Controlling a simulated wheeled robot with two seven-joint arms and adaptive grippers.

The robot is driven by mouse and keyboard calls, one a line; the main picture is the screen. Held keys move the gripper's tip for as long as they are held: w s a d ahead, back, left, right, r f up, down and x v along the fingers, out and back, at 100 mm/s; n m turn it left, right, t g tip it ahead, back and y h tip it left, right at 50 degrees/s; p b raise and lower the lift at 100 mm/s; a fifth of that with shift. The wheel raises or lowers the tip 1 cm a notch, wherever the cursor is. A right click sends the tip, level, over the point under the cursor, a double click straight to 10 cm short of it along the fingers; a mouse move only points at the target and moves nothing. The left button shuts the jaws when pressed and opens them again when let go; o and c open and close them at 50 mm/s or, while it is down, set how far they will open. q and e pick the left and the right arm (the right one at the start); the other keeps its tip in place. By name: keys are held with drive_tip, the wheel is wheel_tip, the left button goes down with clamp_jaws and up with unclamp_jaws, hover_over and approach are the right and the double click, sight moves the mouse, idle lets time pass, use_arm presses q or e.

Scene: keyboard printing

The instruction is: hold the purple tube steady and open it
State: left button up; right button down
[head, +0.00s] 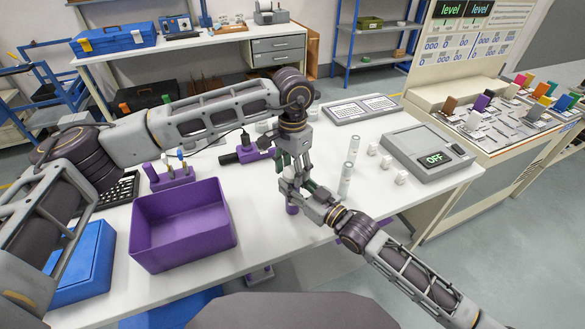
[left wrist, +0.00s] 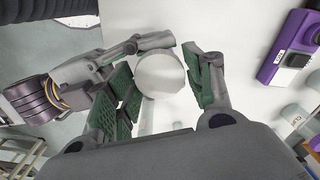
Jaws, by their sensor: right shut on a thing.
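The purple tube (head: 292,209) stands upright, its purple lower part showing below the grippers in the head view. Its round white top (left wrist: 160,74) shows from above in the left wrist view. My right gripper (head: 303,196) comes in from the lower right and is shut on the tube. My left gripper (head: 291,172) points down from above. In the left wrist view, the left gripper's green-padded fingers (left wrist: 165,88) are apart, one on each side of the white top, with a small gap at the right finger. The grippers hide most of the tube's middle.
A purple bin (head: 185,240) and a purple holder (head: 172,178) stand at left. A grey device reading OFF (head: 432,158) and several small white blocks lie further right. The table's front edge is close.

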use_arm(q)
drive_tip(key=c, duration=0.6)
drive_tip(key=n, duration=0.6)
drive_tip(key=shift+n, duration=0.4)
drive_tip(key=n, duration=1.3)
drive_tip(key=shift+r, duration=0.1)
drive_tip(key=n, duration=1.4)
drive_tip(key=shift+n, duration=0.3)
drive_tip(key=n, duration=1.3)
drive_tip(key=shift+r, duration=0.1)
drive_tip(key=n, duration=0.6)
drive_tip(key=shift+n, duration=0.4)
drive_tip(key=shift+r, duration=1)
